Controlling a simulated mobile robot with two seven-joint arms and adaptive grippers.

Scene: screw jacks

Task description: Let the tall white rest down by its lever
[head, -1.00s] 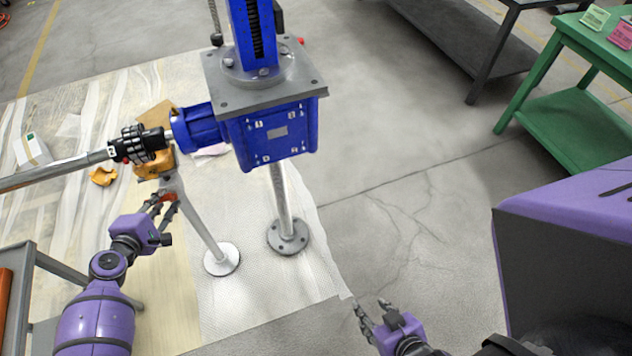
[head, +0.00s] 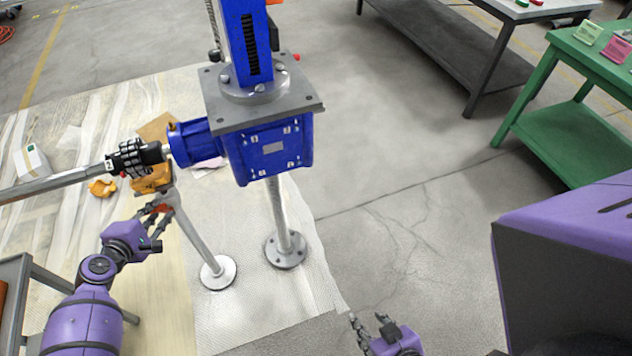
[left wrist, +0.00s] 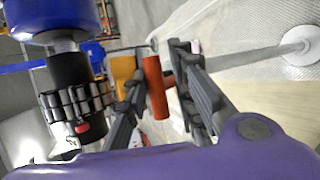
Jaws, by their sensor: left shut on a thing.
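The tall white rest has a slanting white pole (head: 200,239) on a round white foot. It stands at centre-left in the head view, under the blue gearbox's side shaft. Its yellow-orange head (head: 150,180) is just below the black coupling; contact there is unclear. The orange-red lever (left wrist: 156,88) shows between my left fingers in the left wrist view. My left gripper (head: 157,212) is shut on this lever, left of the pole. The fingers partly hide the lever in the head view. My right gripper (head: 370,322) is open and empty over the floor at the bottom.
The blue screw jack (head: 268,150) stands on a post with a flanged foot (head: 285,251), right of the rest. A long grey shaft (head: 55,183) crosses to the left. A green table (head: 570,135) stands at right. The middle floor is clear.

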